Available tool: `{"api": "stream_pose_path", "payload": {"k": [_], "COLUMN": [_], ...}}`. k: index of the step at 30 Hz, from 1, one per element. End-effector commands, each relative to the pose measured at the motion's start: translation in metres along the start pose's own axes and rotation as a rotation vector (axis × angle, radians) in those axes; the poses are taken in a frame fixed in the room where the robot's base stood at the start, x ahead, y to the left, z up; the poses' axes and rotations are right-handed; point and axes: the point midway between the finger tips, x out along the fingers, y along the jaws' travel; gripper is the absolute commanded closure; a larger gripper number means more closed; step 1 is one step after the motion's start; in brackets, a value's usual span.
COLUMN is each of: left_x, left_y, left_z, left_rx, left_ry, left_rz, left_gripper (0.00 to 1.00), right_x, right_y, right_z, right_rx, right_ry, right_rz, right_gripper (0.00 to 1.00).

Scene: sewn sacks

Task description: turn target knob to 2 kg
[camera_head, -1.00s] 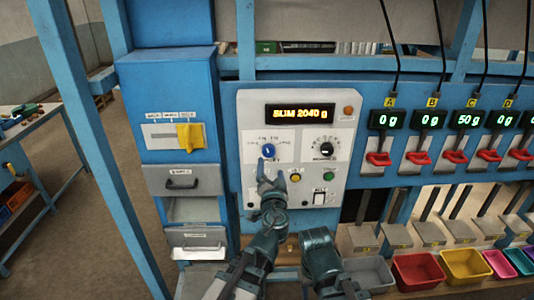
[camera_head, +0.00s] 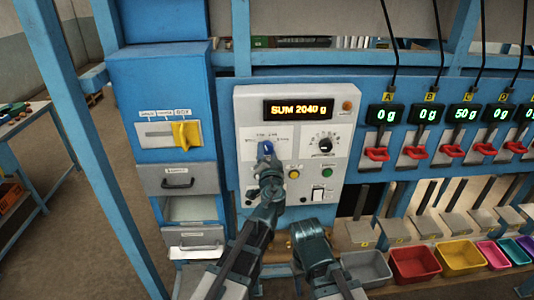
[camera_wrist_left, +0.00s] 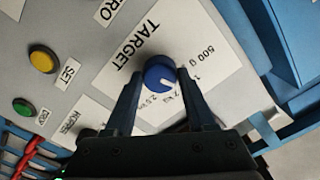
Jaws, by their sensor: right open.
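The blue target knob (camera_wrist_left: 159,74) is on the panel's dial marked TARGET. In the left wrist view its white mark points towards the 2 kg label (camera_wrist_left: 179,97). My left gripper (camera_wrist_left: 159,80) has one finger on each side of the knob, very close to it. I cannot tell whether both fingers press on it. In the head view my left gripper (camera_head: 266,158) reaches up to the knob and covers part of it. My right gripper (camera_head: 306,235) is low in the middle, below the panel and away from the knob; its fingers cannot be made out.
The display (camera_head: 299,109) reads SUM 2040 g. A yellow button (camera_head: 295,172), a green button (camera_head: 327,172) and a black dial (camera_head: 325,144) are nearby. A blue cabinet with a yellow handle (camera_head: 186,134) stands left. Scales with red levers and coloured bins (camera_head: 415,265) are right.

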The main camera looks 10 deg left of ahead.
Motion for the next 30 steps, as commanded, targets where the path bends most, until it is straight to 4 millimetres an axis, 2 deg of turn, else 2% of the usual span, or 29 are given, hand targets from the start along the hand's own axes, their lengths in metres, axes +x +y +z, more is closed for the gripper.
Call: {"api": "stream_pose_path", "payload": {"k": [1, 7, 17, 30], "left_x": [-0.0001, -0.0002, -0.0003, -0.0004], "left_y": [0.0000, 0.0000, 0.0001, 0.0002], "left_z": [0.0000, 0.0000, -0.0001, -0.0001], "left_rx": [0.000, 0.000, 0.070, 0.403], "left_ry": [0.000, 0.000, 0.000, 0.000], "left_rz": [0.000, 0.000, 0.000, 0.000], "left_gripper": [0.66, 1.00, 1.00, 1.00], "right_x": [0.0000, 0.0000, 0.0000, 0.0000], "right_y": [0.0000, 0.0000, 0.0000, 0.0000], "right_z": [0.0000, 0.0000, 0.0000, 0.0000], "right_rx": [0.000, 0.000, 0.000, 0.000], "right_ry": [0.000, 0.000, 0.000, 0.000], "right_rz": [0.000, 0.000, 0.000, 0.000], "right_gripper": [0.50, 0.50, 0.50, 0.50]}}
